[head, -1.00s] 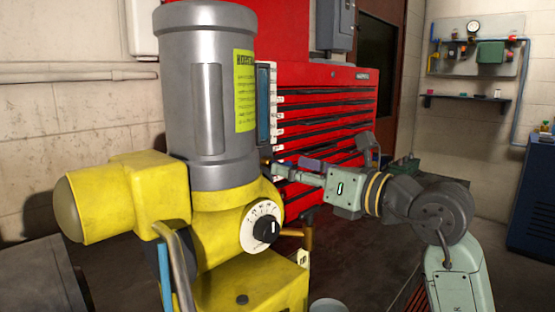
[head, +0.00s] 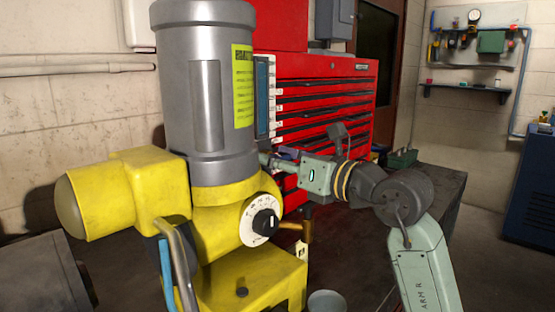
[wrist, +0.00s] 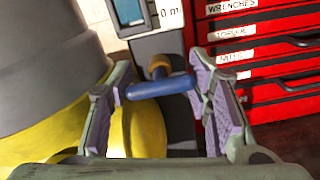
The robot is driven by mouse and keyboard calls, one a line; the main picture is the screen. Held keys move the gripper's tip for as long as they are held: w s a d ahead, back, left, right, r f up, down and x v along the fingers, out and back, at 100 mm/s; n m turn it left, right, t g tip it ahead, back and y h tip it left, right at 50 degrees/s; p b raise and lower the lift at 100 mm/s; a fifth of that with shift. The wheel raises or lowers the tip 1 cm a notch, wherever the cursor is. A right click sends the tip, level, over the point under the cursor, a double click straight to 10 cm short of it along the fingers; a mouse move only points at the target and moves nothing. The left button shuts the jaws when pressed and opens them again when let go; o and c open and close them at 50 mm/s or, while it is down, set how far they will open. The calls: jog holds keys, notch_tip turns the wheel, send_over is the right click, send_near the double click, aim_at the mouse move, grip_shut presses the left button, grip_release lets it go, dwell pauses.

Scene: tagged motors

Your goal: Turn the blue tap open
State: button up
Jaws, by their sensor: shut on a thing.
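The blue tap (wrist: 160,87) shows in the wrist view as a blue bar handle, lying nearly level in front of a brass-coloured stem. My gripper (wrist: 160,92) has one purple-grey finger pad at each end of the handle and is shut on it. In the head view my gripper (head: 274,160) reaches in from the right, behind the right side of the yellow and grey motor (head: 193,110). The tap cannot be made out clearly there.
A gauge panel (head: 263,98) stands upright just above the gripper, and also shows in the wrist view (wrist: 130,12). A red tool chest (head: 330,95) is behind. The motor's white dial (head: 252,222) and a brass pipe (head: 307,226) are close below the arm.

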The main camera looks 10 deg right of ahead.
jog(key=shift+c, duration=1.4)
jog(key=shift+f+n+b, duration=0.25)
jog(key=shift+n+b, duration=0.05)
jog(key=shift+b, duration=0.4)
jog(key=shift+r+n+b, duration=0.15)
jog(key=shift+n+b, duration=0.2)
jog(key=shift+n, duration=0.05)
jog(key=shift+r, duration=0.1)
jog(key=o, duration=0.8)
jog(key=shift+s, duration=0.1)
jog(key=v, duration=1.2)
